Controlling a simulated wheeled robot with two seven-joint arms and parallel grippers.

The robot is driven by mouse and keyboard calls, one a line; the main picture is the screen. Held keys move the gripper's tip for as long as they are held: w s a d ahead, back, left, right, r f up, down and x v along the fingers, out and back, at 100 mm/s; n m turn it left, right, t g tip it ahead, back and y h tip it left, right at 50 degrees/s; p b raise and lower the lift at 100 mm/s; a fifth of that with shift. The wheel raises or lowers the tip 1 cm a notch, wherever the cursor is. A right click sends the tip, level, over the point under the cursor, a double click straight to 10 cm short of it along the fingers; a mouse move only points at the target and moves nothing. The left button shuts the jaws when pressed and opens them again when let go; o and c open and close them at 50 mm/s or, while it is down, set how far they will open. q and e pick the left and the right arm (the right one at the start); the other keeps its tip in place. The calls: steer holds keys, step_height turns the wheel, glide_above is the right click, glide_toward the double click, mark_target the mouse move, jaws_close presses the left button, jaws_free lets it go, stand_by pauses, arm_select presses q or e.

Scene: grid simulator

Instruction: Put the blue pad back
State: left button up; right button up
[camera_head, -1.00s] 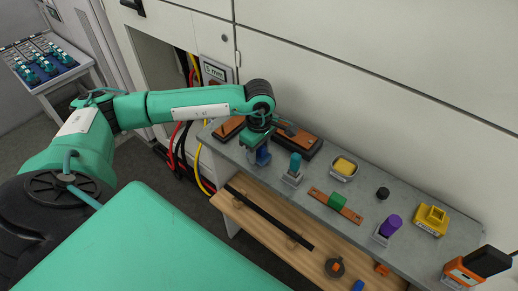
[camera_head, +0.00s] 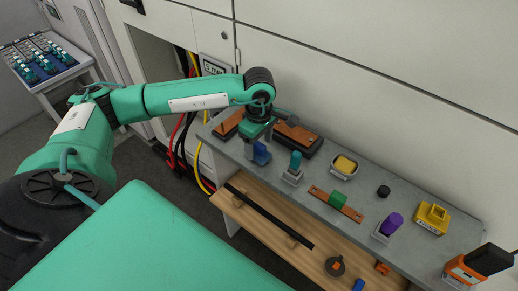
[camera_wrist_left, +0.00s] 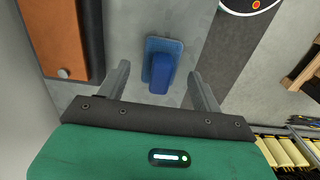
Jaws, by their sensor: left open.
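The blue pad (camera_head: 262,154), a raised blue block on a flat blue base, sits on the grey bench top near its left end. In the left wrist view the blue pad (camera_wrist_left: 161,68) appears between the fingertips, with space on both sides. My left gripper (camera_head: 257,140) is above it, pointing down, and partly hides it in the head view. In the left wrist view my left gripper (camera_wrist_left: 158,75) is open and empty. I cannot tell how far its tips are above the bench. My right gripper is not in view.
Close by stand brown-and-black blocks (camera_head: 297,138) and a teal-topped piece (camera_head: 294,166). Further right are a yellow piece in a tray (camera_head: 345,167), a green block (camera_head: 337,199), a purple cylinder (camera_head: 391,224) and a yellow holder (camera_head: 432,217). A wooden shelf (camera_head: 265,228) lies below.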

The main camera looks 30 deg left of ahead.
mark_target(255, 146)
arm_select(q)
steer(key=shift+s+a+r+b, duration=0.15)
steer(key=shift+s+r+b, duration=0.05)
steer(key=shift+r+b, duration=0.35)
steer(key=shift+s+a+r+b, duration=0.15)
steer(key=shift+s+r+b, duration=0.05)
steer(key=shift+r+b, duration=0.3)
step_height(255, 146, up, 9)
steer(key=b, duration=0.1)
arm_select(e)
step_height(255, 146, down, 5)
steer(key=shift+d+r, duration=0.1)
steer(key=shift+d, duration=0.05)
arm_select(q)
steer(key=shift+s, duration=0.1)
